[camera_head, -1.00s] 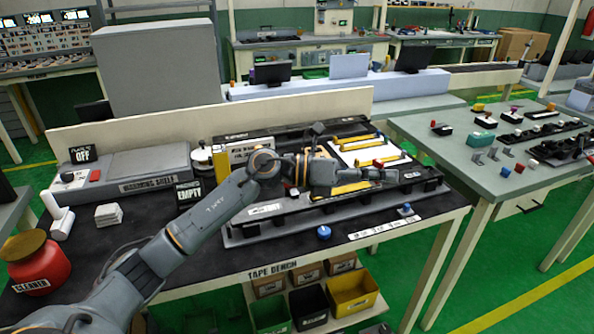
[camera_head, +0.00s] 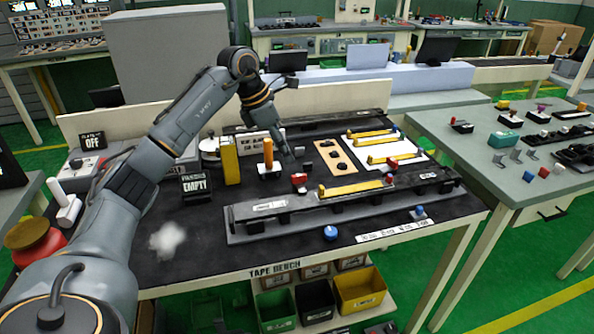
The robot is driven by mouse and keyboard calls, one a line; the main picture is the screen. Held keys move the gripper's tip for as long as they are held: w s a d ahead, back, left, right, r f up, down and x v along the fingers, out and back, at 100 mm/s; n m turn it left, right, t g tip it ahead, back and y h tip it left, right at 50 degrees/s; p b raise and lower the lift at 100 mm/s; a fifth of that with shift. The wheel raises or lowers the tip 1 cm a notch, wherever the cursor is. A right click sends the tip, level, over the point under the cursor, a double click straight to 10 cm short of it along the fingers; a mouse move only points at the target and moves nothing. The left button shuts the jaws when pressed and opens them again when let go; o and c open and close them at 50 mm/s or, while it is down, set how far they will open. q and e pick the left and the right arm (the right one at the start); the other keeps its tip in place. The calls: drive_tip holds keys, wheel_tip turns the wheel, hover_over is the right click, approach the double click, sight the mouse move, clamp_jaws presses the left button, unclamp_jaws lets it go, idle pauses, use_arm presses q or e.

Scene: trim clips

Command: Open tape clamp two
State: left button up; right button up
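A long dark fixture rail (camera_head: 270,208) lies along the front of the tape bench. A yellow clamp bar (camera_head: 350,188) lies flat along it, with a red block (camera_head: 299,180) by its left end and a small red piece at its right end. More yellow bars (camera_head: 391,156) lie flat behind, on and around a white sheet. No readable number shows which is clamp two. My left gripper (camera_head: 290,152) hangs pointing down, left of the bars and behind the rail, apart from them. Its fingers are too small and dark to tell open from shut. My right gripper is out of view.
An orange-handled tool (camera_head: 268,155) and a yellow upright block (camera_head: 230,162) stand close left of the gripper. The front left bench top is mostly clear.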

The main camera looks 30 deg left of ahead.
sight(298, 175)
use_arm(q)
drive_tip(key=x, duration=0.8)
drive_tip(key=shift+d+f+p, duration=0.1)
drive_tip(key=shift+f+p, duration=0.1)
drive_tip(key=shift+p, duration=0.2)
clamp_jaws()
